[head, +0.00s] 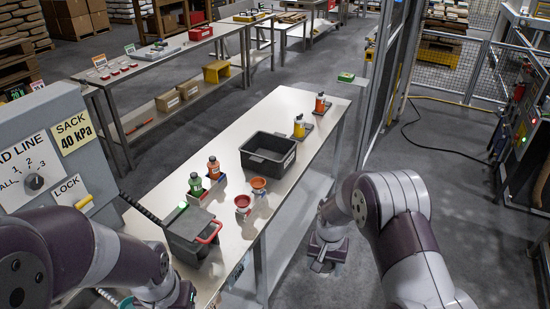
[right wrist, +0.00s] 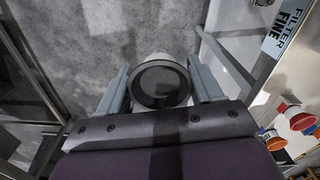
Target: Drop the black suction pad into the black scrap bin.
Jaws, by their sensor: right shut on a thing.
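My right gripper (head: 322,262) hangs beyond the right side of the table, low over the floor in the head view. In the right wrist view its two grey fingers (right wrist: 161,88) are shut on a round black pad (right wrist: 160,84) with a dark rim and a pale body behind it. The head view does not show the pad clearly. An open black bin (head: 268,163) with a white label stands on the table, apart from the gripper. My left arm comes in at lower left; its fingers are out of view.
The pale table (head: 222,235) holds a red cup (head: 243,203), an orange cup (head: 258,185), several bottles and a grey box with a red handle (head: 190,236). A control panel (head: 42,150) stands at left. A fence post (head: 378,90) rises beyond the table's right side.

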